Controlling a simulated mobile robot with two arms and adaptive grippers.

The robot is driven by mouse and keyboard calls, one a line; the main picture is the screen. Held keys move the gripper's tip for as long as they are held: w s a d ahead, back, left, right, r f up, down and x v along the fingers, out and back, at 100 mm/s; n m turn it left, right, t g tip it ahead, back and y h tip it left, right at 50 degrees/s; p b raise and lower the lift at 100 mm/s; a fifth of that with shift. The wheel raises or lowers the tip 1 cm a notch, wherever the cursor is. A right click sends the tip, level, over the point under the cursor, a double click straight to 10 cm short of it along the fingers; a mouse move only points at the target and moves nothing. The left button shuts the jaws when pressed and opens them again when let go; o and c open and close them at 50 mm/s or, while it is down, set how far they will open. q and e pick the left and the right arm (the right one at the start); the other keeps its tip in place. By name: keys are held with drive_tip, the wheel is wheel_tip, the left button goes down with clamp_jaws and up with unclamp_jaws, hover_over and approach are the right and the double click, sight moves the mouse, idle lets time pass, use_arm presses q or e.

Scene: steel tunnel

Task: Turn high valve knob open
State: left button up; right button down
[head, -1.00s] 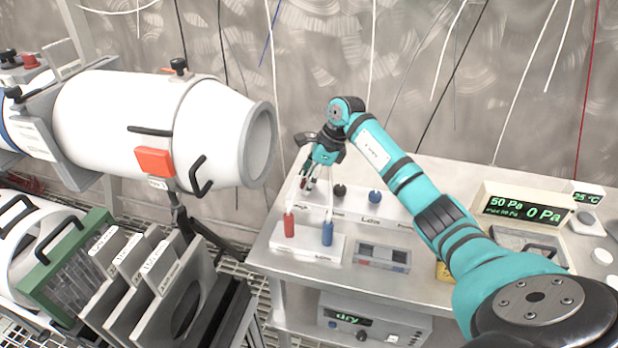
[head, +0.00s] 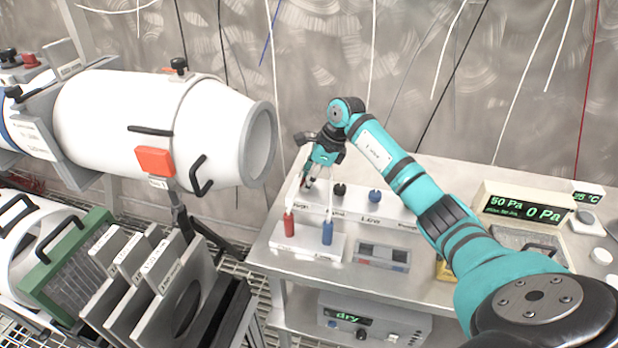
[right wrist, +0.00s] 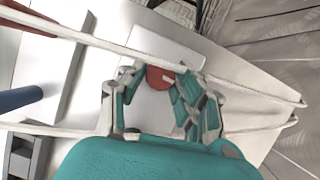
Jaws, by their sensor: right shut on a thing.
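A white valve panel (head: 405,214) stands on the steel bench, with a row of knobs along it. A black knob (head: 340,190) and a blue knob (head: 375,196) show to the right of my right gripper (head: 308,184). That gripper reaches down over the left end of the row. In the right wrist view its fingers (right wrist: 158,100) are closed around a round red knob (right wrist: 160,77), which is partly covered by them. In the head view the gripper hides this knob. I cannot read the knob's turn angle. My left gripper is not in view.
A red cylinder (head: 289,225) and a blue cylinder (head: 327,233) stand upright on a white base in front of the panel, with pale lines rising from them near my gripper. A pressure display (head: 525,208) is at the right. A large white chamber (head: 125,115) is at the left.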

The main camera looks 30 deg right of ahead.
drive_tip(key=m, duration=0.2)
drive_tip(key=m+t+h+p, duration=0.1)
drive_tip(key=m, duration=0.1)
drive_tip(key=shift+s+a+r+m+h, duration=0.1)
drive_tip(key=shift+m+h, duration=0.2)
drive_tip(key=shift+m, duration=0.1)
drive_tip(key=m+h, duration=0.1)
drive_tip(key=m, duration=0.2)
drive_tip(key=shift+a+m+t, duration=0.15)
drive_tip(key=shift+m+t, duration=0.15)
drive_tip(key=shift+t, duration=0.1)
drive_tip(key=m+h, duration=0.1)
drive_tip(key=m, duration=0.2)
drive_tip(key=shift+a+m+h, duration=0.15)
drive_tip(key=shift+m+h, duration=0.15)
drive_tip(key=m+h, duration=0.1)
drive_tip(key=m, duration=0.1)
drive_tip(key=m+g+h+b, duration=0.1)
drive_tip(key=m, duration=0.2)
drive_tip(key=shift+a, duration=0.1)
drive_tip(key=shift+m, duration=0.3)
drive_tip(key=c, duration=0.9)
unclamp_jaws()
drive_tip(key=shift+b, duration=0.3)
drive_tip(key=shift+c, duration=0.2)
